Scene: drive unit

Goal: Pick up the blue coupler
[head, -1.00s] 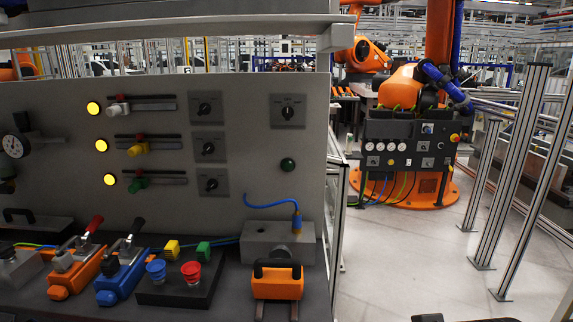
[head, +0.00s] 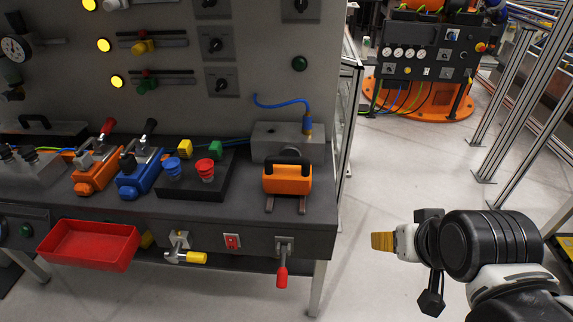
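A small blue cup-shaped piece (head: 173,169), which appears to be the blue coupler, stands on a black block (head: 192,188) on the dark bench. A similar red piece (head: 206,170) stands to its right. My gripper (head: 384,241) is at the right, over the floor beyond the bench's right end, well apart from the blue piece. Its yellowish tip points left. It is seen from the side, so the gap between its fingers does not show. Nothing is visibly held in it.
Blue (head: 139,180) and orange (head: 97,177) lever devices stand left of the block. An orange handled piece (head: 287,180) stands to its right. A blue cable with a plug (head: 307,125) rises behind.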

